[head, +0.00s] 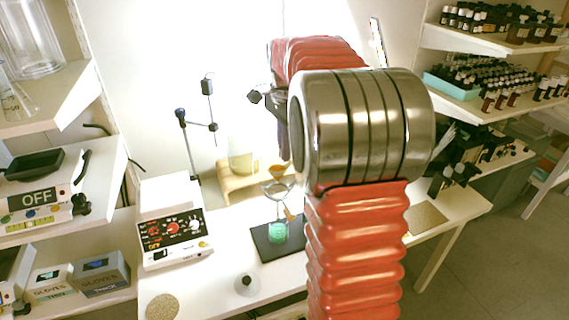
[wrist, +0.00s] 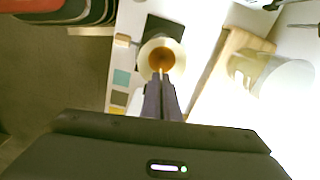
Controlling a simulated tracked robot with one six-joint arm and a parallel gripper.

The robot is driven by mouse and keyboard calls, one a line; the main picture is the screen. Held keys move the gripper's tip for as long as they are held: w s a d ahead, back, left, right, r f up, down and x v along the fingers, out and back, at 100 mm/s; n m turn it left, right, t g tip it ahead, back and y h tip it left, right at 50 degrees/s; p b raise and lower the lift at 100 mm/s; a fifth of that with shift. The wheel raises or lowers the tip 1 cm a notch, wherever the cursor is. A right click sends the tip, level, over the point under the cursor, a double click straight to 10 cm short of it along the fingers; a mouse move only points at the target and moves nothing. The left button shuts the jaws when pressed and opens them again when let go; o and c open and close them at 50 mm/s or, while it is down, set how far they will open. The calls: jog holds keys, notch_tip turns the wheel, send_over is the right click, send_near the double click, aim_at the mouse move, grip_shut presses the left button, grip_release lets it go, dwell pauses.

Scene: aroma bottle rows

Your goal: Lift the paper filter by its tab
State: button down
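The paper filter (wrist: 146,54) is a pale round cone with amber-brown inside, just beyond my fingertips in the wrist view. My gripper (wrist: 161,80) has its two dark fingers close together, with a thin pale strip at the filter's near edge between their tips; this looks like the tab. In the head view the amber filter (head: 278,170) shows just above a glass funnel (head: 277,188); the gap between them is hard to judge. A vessel with green liquid (head: 277,232) stands below on a dark mat (head: 263,247). My arm hides most of my gripper there.
A wooden stand (head: 228,183) holds a beaker (head: 242,157) beside the funnel, also at right in the wrist view. A white instrument (head: 172,225) stands left. A thin rod stand (head: 187,145) rises behind it. Bottle shelves (head: 470,45) are at right. The bench front is mostly clear.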

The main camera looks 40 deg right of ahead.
jog(key=shift+r, duration=1.05)
notch_tip(320, 180, up, 10)
dwell(1.0)
jog(key=s+a, duration=0.3)
jog(key=s, duration=1.1)
jog(key=shift+s+a, duration=0.25)
jog(key=shift+a, duration=0.1)
dwell(0.8)
jog(key=shift+s, duration=0.15)
